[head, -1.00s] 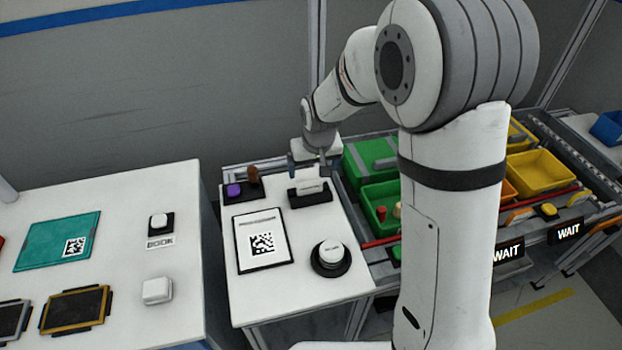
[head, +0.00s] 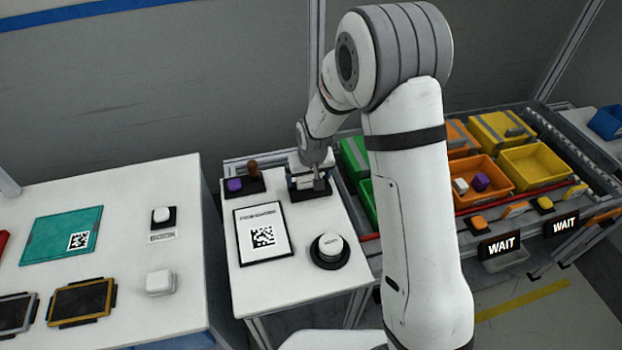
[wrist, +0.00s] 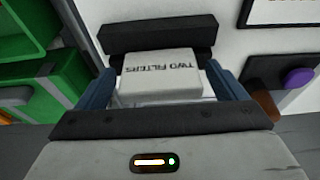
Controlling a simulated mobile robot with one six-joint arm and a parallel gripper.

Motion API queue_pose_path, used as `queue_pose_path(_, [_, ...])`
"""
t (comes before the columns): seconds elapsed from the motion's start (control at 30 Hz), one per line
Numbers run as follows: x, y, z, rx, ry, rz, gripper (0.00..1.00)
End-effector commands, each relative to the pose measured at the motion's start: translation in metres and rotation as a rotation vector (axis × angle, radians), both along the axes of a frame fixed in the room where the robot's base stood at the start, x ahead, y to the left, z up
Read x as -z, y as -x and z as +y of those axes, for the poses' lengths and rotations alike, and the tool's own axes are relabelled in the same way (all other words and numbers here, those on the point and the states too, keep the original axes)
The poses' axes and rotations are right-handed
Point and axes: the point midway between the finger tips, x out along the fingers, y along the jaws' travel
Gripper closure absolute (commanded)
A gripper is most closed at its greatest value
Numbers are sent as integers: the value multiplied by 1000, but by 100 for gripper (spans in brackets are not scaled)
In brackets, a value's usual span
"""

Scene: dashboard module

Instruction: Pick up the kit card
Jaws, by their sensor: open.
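The kit card is a white block-like card (wrist: 160,76) lettered "TWO FILTERS", seen upside down in the wrist view. It sits at a black holder (wrist: 160,34) on the small white table. In the head view the card (head: 303,184) is partly hidden by my gripper (head: 308,178). My gripper (wrist: 158,72) is open, with one blue-grey finger on each side of the card. I cannot tell whether either finger touches it.
Left of the holder is a black tray (head: 243,188) with a purple piece and a brown knob. A printed code sheet (head: 264,233) and a round white button (head: 329,246) lie nearer. Green bins (head: 355,155) stand close on the right.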

Motion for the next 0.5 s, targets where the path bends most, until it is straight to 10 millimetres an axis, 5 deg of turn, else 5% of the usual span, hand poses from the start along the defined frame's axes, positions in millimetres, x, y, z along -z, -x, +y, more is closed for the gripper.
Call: queue_pose_path(0.5, [0, 0, 1, -1, 0, 0, 49])
